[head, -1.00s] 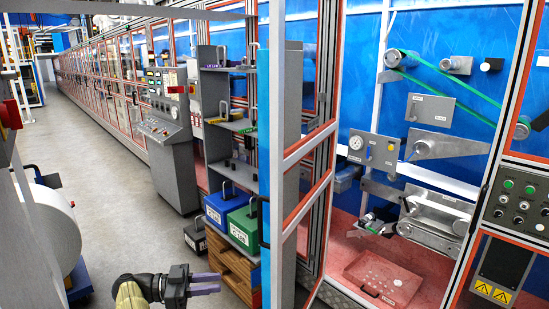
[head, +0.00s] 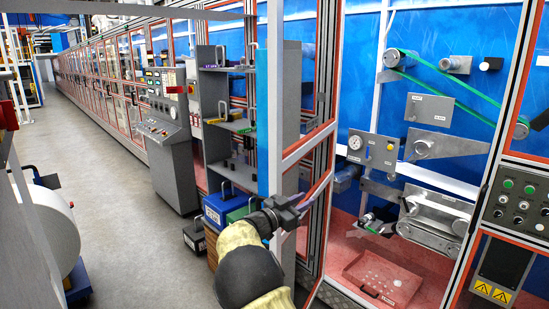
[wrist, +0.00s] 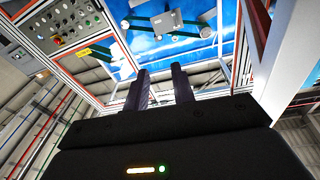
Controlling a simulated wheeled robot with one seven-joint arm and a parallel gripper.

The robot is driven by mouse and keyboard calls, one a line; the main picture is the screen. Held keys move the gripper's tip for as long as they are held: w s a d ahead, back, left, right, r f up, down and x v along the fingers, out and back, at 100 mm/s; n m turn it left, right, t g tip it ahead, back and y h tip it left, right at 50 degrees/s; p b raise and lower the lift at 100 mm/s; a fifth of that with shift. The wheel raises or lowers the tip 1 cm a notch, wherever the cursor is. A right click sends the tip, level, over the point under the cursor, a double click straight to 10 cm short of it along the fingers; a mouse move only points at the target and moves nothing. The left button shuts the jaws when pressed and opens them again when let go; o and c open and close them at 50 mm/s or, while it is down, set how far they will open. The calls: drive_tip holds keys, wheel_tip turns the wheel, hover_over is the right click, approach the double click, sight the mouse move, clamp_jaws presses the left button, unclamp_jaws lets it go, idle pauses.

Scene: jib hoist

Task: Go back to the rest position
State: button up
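My gripper (head: 303,203) is in the lower middle of the head view, at the end of my raised arm. It is in front of the red-edged frame of the open machine door (head: 300,150), with its fingers toward the right. I cannot tell whether it touches the frame. In the wrist view my gripper (wrist: 160,82) shows two dark purple fingers standing apart, with nothing between them. The fingers point at the blue machine panel (wrist: 165,25) beyond.
A shelf rack (head: 220,125) with a blue crate (head: 214,216) stands left of my arm, partly hidden. A red tray (head: 385,277) lies inside the machine bay. A control panel (head: 520,205) is at far right.

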drive_tip(key=s+d+f+n+t+y, duration=0.1)
drive_tip(key=s+d+f+n+y, duration=0.2)
drive_tip(key=d+f+n+y, duration=0.5)
drive_tip(key=s+f+n+g+y, duration=0.2)
drive_tip(key=s+f+g+y, duration=0.1)
drive_tip(key=s, duration=1.4)
drive_tip(key=s+a+f+n+g+y, duration=0.1)
drive_tip(key=s+f+g+y, duration=0.3)
drive_tip(key=s, duration=1.4)
drive_tip(key=f+g, duration=0.1)
drive_tip(key=g, duration=0.2)
drive_tip(key=shift+s+n, duration=0.25)
drive_tip(key=shift+n, duration=0.15)
drive_tip(key=shift+s+a, duration=0.1)
drive_tip(key=shift+s, duration=0.05)
